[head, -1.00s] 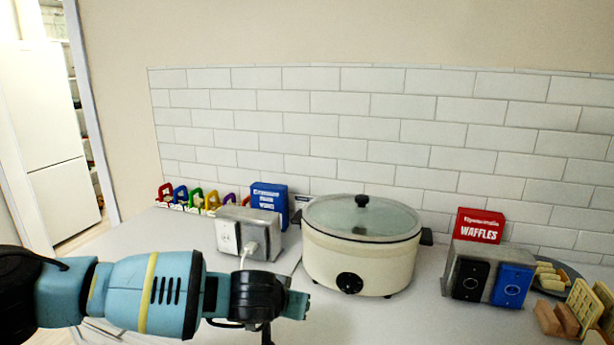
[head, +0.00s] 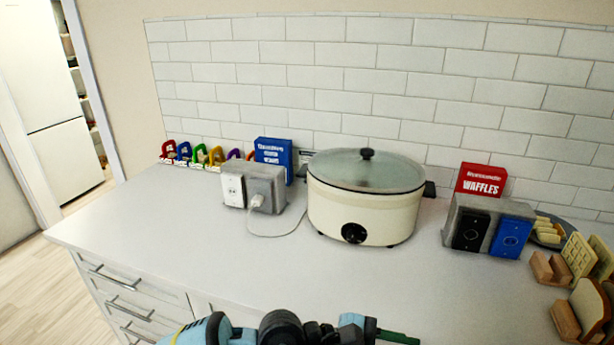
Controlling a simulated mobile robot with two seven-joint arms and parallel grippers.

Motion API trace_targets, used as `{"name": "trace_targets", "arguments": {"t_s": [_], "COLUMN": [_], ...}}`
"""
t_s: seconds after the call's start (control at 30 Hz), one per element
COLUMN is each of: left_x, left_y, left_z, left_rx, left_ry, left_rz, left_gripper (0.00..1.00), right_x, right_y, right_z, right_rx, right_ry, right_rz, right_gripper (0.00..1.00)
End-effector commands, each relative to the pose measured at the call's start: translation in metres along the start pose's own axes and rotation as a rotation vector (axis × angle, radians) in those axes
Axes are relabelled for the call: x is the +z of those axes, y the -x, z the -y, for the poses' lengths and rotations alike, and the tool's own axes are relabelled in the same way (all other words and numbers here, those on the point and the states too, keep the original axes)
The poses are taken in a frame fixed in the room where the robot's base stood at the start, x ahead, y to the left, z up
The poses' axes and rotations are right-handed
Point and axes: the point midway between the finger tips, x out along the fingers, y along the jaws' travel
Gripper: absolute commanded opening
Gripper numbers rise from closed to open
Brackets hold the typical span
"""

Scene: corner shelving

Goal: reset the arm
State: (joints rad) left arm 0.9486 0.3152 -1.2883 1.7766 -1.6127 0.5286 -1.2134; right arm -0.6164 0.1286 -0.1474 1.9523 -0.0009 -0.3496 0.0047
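One of my arms, light blue and black, shows at the bottom edge of the head view, in front of the counter's front edge. It lies low and roughly level, and a dark green part (head: 398,338) sticks out at its right end. The frame's edge cuts off much of this arm, and I cannot make out two fingers or whether they are open. It appears to be my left arm. It is apart from the things on the counter. My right gripper does not show.
A cream slow cooker (head: 362,215) with a glass lid stands on the white counter (head: 190,235). A grey outlet box (head: 254,186) with a plugged white cord is to its left. A waffles box (head: 481,181), switch box (head: 487,228) and bread slices are at right. The counter's front middle is clear.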

Motion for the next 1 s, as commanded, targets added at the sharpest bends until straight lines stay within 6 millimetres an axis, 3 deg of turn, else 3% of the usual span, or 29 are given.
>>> {"name": "trace_targets", "arguments": {"t_s": [0.1, 0.2, 0.37, 0.5, 0.63, 0.77, 0.87, 0.9, 1.0], "left_x": [0.021, 0.026, 0.011, -0.024, -0.072, -0.124, -0.163, -0.177, -0.206], "left_y": [0.001, 0.011, 0.039, 0.071, 0.105, 0.139, 0.164, 0.173, 0.196], "left_z": [-0.004, -0.013, -0.026, -0.026, -0.009, 0.028, 0.071, 0.091, 0.146], "left_rx": [0.113, 0.204, 0.346, 0.474, 0.603, 0.744, 0.867, -0.899, -0.853], "left_ry": [0.37, 0.678, 1.169, 1.589, 1.964, 2.313, 2.555, -2.583, -2.283], "left_rz": [0.185, 0.332, 0.567, 0.779, 0.988, 1.22, 1.419, -1.471, -1.396], "left_gripper": [0.51, 0.51, 0.51, 0.51, 0.51, 0.51, 0.51, 0.51, 0.51], "right_x": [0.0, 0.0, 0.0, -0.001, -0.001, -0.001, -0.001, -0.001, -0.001], "right_y": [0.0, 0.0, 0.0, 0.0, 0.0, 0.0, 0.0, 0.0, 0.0], "right_z": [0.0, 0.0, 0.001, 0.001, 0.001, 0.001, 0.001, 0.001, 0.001], "right_rx": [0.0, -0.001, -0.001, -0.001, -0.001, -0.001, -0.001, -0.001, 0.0], "right_ry": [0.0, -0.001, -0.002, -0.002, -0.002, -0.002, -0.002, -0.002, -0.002], "right_rz": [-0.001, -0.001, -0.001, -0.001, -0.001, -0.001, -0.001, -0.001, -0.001], "right_gripper": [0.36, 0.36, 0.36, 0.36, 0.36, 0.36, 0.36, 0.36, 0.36]}}
